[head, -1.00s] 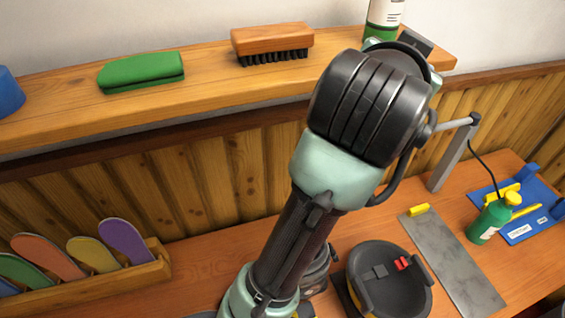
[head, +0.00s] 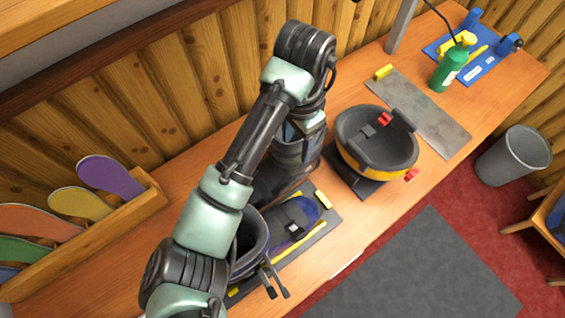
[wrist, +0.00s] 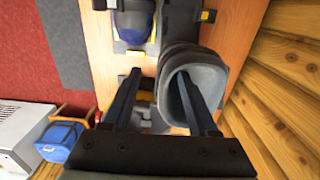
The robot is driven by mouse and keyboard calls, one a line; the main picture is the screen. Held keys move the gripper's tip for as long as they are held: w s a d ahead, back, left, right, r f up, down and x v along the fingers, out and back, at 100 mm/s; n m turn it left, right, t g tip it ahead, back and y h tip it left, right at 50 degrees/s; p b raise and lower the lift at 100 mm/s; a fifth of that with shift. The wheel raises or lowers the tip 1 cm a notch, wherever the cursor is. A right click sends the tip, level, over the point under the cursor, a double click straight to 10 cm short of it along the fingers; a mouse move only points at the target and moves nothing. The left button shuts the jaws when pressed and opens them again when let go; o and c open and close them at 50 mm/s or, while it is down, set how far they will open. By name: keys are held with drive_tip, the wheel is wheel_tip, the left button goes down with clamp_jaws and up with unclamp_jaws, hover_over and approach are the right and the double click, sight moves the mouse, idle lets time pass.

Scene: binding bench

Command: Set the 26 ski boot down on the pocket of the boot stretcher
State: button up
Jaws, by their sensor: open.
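A dark grey ski boot (wrist: 190,55) stands on the bench, its open cuff facing the wrist camera. My gripper (wrist: 158,77) is open over it; one finger appears over the cuff opening, the other left of the rim. I cannot tell whether they touch it. In the head view my arm partly hides this boot (head: 288,152) and the gripper. A round black and yellow holder (head: 375,150) with a hollow and red parts stands right of it; it may be the boot stretcher. I can read no size number.
Left of the boot lies a dark plate (head: 325,222) with yellow clamps and another dark boot (head: 250,240). A grey metal plate (head: 435,120), green bottle (head: 448,68) and blue mat (head: 485,68) lie right. A bin (head: 513,155) stands on the floor.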

sight(294, 153)
drive_tip(key=shift+w+a+f+p, duration=0.15)
drive_tip(key=shift+f+p, duration=0.4)
drive_tip(key=shift+f, duration=0.95)
drive_tip(key=shift+w+d+f+p, duration=0.1)
drive_tip(key=shift+w+f+p, duration=0.3)
drive_tip(key=shift+f, duration=1.1)
drive_tip(key=shift+s, duration=0.15)
drive_tip(key=shift+c, duration=0.2)
drive_tip(key=shift+a, duration=0.1)
clamp_jaws()
drive_tip(key=shift+s, duration=0.15)
